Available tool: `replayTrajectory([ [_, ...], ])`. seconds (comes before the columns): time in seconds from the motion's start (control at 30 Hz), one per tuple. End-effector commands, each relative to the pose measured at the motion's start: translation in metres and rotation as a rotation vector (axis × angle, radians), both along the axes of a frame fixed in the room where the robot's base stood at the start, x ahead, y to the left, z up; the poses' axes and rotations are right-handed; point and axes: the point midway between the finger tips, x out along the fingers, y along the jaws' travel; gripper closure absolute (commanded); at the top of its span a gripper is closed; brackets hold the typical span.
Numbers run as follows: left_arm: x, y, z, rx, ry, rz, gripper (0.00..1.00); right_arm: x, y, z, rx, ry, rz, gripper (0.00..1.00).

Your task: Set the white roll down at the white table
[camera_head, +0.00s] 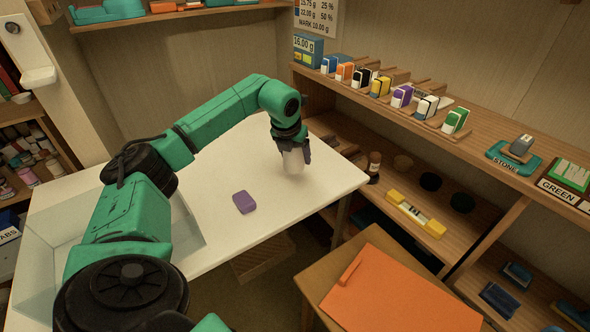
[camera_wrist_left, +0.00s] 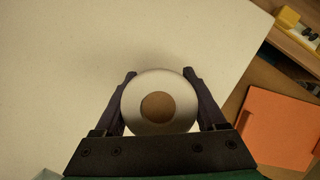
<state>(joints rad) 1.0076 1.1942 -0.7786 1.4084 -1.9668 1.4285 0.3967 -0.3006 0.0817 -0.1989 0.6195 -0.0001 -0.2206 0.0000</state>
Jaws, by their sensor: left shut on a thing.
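The white roll (camera_head: 293,161) is upright in my left gripper (camera_head: 291,146), over the far right part of the white table (camera_head: 225,235). In the left wrist view the roll (camera_wrist_left: 158,103) shows end-on as a pale ring with a brown centre. The left gripper's fingers (camera_wrist_left: 160,100) are shut on its two sides, and the white table (camera_wrist_left: 120,35) lies beneath. Whether the roll's lower end touches the table cannot be told. My right gripper is not in view.
A purple block (camera_head: 244,202) lies on the table left of the roll. A shelf with several coloured boxes (camera_head: 403,95) runs along the right. A wooden stand with an orange sheet (camera_head: 395,295) is at the front. The table around the roll is clear.

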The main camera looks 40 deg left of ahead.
Motion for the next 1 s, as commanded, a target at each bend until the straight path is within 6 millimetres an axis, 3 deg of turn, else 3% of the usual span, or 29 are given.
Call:
replayTrajectory([
  [0.27, 0.000, 0.000, -0.046, -0.001, 0.001, 0.001, 0.83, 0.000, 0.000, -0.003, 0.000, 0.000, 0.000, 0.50],
  [0.57, 0.000, 0.000, -0.050, 0.000, -0.001, 0.001, 0.83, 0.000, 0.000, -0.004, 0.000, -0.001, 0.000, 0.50],
  [0.6, 0.000, 0.000, -0.050, 0.000, -0.001, 0.001, 0.19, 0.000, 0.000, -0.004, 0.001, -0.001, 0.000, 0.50],
  [0.67, 0.000, 0.000, -0.050, 0.000, -0.001, 0.001, 0.00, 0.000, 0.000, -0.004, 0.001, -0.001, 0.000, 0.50],
  [0.87, 0.000, 0.000, -0.049, 0.000, -0.001, 0.001, 0.00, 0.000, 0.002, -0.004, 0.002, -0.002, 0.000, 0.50],
  [1.0, -0.003, -0.001, -0.039, -0.001, -0.003, -0.001, 0.00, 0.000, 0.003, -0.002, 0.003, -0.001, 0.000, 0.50],
])
